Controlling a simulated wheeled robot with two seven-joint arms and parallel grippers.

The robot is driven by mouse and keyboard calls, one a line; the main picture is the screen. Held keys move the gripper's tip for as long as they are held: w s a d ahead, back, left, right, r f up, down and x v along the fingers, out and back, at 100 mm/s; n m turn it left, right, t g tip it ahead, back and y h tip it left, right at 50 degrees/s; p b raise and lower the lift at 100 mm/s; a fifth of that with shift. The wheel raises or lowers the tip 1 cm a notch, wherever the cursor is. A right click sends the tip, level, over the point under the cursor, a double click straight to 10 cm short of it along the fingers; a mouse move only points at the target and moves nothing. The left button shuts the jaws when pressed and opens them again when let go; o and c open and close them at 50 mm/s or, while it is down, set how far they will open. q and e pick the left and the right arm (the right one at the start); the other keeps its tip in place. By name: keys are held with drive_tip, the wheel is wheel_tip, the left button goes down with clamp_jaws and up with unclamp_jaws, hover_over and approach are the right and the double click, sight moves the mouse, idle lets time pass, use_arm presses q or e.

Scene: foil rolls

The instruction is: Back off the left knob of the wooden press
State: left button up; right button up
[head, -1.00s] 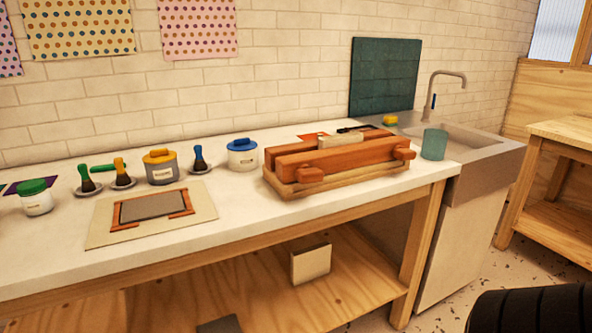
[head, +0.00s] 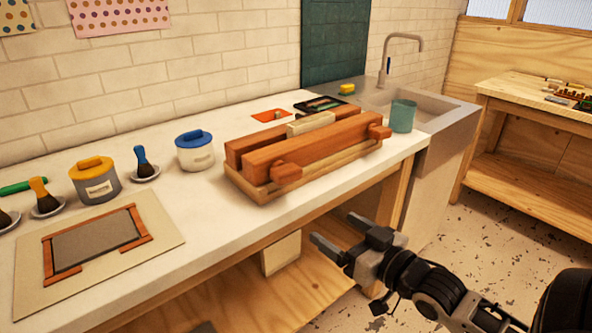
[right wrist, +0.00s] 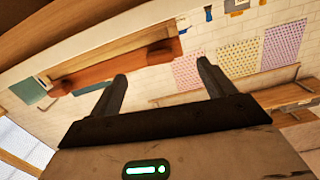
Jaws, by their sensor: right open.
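The wooden press (head: 310,147) sits on the white counter, two reddish-brown beams on a paler base with a light block between them. Its left knob (head: 287,172) is on the near beam's left front, and its right knob (head: 379,132) is at the right end. The press also shows in the right wrist view (right wrist: 110,72), upside down. My right gripper (head: 332,231) is open and empty, in front of the counter edge, below and right of the left knob and apart from it. In the right wrist view its two fingers (right wrist: 164,88) are spread. My left gripper is out of view.
On the counter stand a blue-lidded jar (head: 195,156), a yellow-lidded jar (head: 96,184), brushes on saucers and a framed board (head: 165,228). A green cup (head: 402,117) stands right of the press, by the sink. A block (head: 280,254) is on the lower shelf.

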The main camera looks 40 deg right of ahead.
sight(292, 178)
drive_tip(key=shift+t, duration=0.4)
drive_tip(key=w+r, duration=0.1)
drive_tip(key=w, duration=0.4)
drive_tip(key=w+r, duration=0.1)
drive_tip(key=w, duration=0.5)
drive_tip(key=w+r+p, duration=0.1)
drive_tip(key=w, duration=0.4)
drive_tip(key=shift+w, duration=0.15)
drive_tip(key=c, duration=1)
